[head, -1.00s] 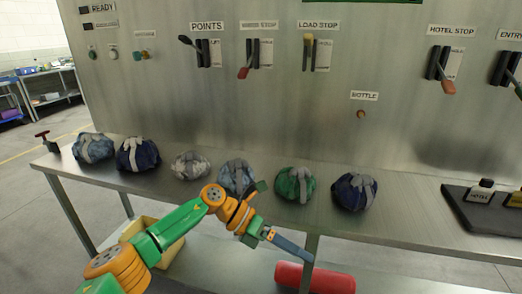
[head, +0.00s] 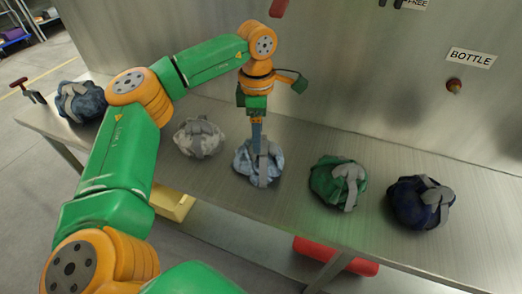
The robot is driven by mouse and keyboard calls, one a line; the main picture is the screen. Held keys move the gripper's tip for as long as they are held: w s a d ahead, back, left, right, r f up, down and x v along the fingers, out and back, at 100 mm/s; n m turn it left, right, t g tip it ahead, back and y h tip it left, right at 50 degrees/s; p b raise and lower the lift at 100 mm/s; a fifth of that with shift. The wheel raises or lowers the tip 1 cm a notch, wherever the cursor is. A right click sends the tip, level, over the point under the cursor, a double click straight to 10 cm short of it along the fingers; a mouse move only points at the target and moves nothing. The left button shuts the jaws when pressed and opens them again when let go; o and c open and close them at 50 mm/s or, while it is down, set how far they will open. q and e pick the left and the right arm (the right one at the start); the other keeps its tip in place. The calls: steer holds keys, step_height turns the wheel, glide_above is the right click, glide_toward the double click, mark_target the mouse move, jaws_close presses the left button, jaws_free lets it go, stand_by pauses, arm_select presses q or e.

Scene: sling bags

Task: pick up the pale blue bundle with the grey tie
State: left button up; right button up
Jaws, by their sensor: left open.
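The pale blue bundle with the grey tie (head: 246,166) sits on the metal table near the middle of the head view. My left gripper (head: 258,150) points straight down over it, and its finger reaches the top of the bundle at the tie. The fingers line up from this angle, so I cannot tell whether they are around the tie or just above it. The gripper is open and the bundle rests on the table. My right gripper is not in view.
A white bundle (head: 199,138) lies close on the left, a green bundle (head: 325,183) and a navy bundle (head: 408,203) on the right. A grey-blue bundle (head: 82,101) lies at far left. The steel panel (head: 400,85) rises behind the table (head: 290,205).

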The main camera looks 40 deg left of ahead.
mark_target(261, 169)
arm_select(q)
step_height(261, 169, down, 2)
steer(key=shift+f, duration=0.25)
steer(key=shift+w+a+f, duration=0.1)
steer(key=shift+w+f, duration=0.2)
steer(key=shift+f, duration=0.05)
steer(key=shift+s+r, duration=0.1)
steer(key=shift+r, duration=0.05)
steer(key=c, duration=0.9)
jaws_close()
